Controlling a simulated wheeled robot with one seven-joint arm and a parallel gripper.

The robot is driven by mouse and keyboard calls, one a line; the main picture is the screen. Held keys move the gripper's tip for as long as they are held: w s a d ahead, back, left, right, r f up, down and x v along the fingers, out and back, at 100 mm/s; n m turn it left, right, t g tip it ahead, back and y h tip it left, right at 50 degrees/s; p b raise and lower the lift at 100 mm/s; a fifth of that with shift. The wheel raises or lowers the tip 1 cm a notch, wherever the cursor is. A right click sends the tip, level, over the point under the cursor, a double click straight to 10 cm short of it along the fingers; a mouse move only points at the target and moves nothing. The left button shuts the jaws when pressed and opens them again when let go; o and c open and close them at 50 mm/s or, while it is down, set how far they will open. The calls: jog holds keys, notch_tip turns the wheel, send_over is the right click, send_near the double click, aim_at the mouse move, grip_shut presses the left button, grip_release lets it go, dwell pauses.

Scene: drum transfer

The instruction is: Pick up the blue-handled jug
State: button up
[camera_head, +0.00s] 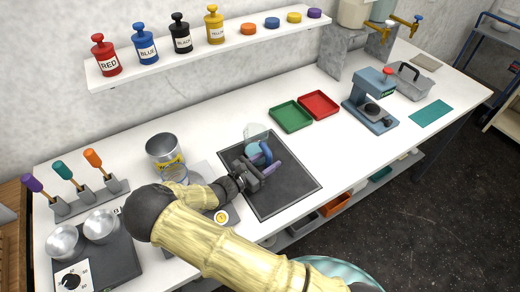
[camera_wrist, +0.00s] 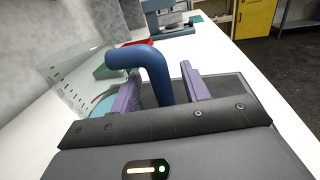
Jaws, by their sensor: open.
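The jug (camera_head: 252,130) is clear, with a blue handle (camera_head: 265,153), and stands on the dark mat (camera_head: 292,187) on the counter. In the wrist view the clear jug wall (camera_wrist: 72,75) is at the left, and the blue handle (camera_wrist: 150,65) curves down between my fingers. My gripper (camera_head: 268,168) is at the handle, with its two purple fingers apart on either side of it. In the wrist view my gripper (camera_wrist: 160,95) is open around the handle; I cannot tell whether a finger touches it. The lower handle is hidden.
A green tray (camera_head: 291,117) and a red tray (camera_head: 319,105) lie behind the mat. A metal can (camera_head: 165,155) stands left of my gripper. A blue-grey machine (camera_head: 370,105) is at the right. A shelf with labelled bottles (camera_head: 146,45) runs above.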

jog(key=x, duration=0.2)
jog(key=shift+w+d, duration=0.2)
jog(key=shift+c, duration=0.3)
grip_shut()
